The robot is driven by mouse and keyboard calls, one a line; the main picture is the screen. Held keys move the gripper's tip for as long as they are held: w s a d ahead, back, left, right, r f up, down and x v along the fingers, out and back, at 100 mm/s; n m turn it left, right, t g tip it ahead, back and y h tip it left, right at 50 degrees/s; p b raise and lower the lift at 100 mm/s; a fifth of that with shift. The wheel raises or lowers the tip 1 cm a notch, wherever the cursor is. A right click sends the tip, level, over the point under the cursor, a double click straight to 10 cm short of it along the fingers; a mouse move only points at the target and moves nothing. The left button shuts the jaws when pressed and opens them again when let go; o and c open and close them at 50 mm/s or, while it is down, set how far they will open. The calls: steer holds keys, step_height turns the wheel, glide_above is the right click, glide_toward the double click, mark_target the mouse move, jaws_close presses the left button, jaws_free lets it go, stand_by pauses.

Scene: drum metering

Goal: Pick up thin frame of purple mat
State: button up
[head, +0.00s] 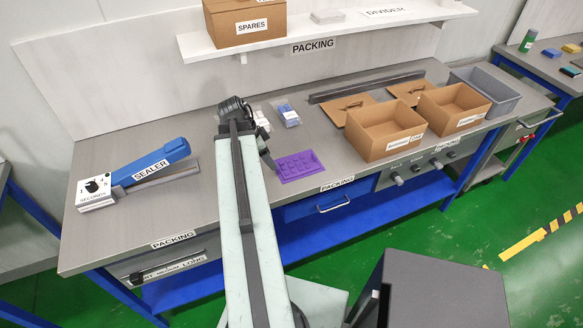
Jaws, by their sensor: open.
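The purple mat (298,167) lies flat on the grey packing bench, near its front edge and close to the middle of the view. It has a thin raised frame around several small recesses. My gripper (270,163) is a dark shape at the end of my arm, just at the left edge of the mat. It is open, and nothing shows between its fingers. At this size I cannot tell whether it touches the mat's frame. My arm hides the bench just left of the mat.
A blue sealer (150,168) stands at the left of the bench (130,225). Small packets (288,114) lie behind the mat. An open cardboard box (383,130) stands to the right, with another box (452,108) and a grey bin (487,88) beyond. A shelf (350,32) hangs above.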

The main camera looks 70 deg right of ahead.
mark_target(275, 173)
steer(key=b+x, duration=0.5)
steer(key=x, duration=0.1)
steer(key=shift+d+f, duration=0.25)
steer(key=shift+f, duration=0.1)
steer(key=shift+r, duration=0.2)
jaws_close()
